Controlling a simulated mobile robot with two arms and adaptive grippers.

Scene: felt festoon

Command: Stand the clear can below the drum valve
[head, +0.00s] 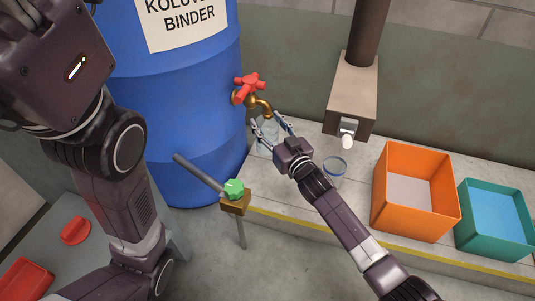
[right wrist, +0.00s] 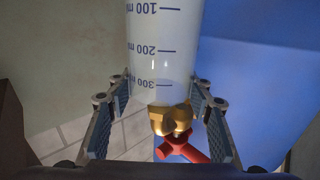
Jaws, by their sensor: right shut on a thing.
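The clear can (head: 269,130) is between the fingers of my right gripper (head: 271,126), just below the brass spout of the drum valve (head: 258,104). In the right wrist view the can (right wrist: 160,30) is see-through with ml marks, and my right gripper (right wrist: 163,112) has a finger on each side of it. The valve's brass end (right wrist: 172,120) and red handle (right wrist: 183,149) show past the can's lower end in that picture. The blue drum (head: 195,120) stands behind. I cannot tell whether the can's base touches the ledge. My left gripper is out of view.
A blue-rimmed clear vessel (head: 334,170) stands on the ledge right of my gripper. An orange bin (head: 410,215) and a teal bin (head: 487,238) are farther right. A tan dispenser (head: 352,95) hangs above. A green-knobbed valve (head: 234,190) on a post is at the front left.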

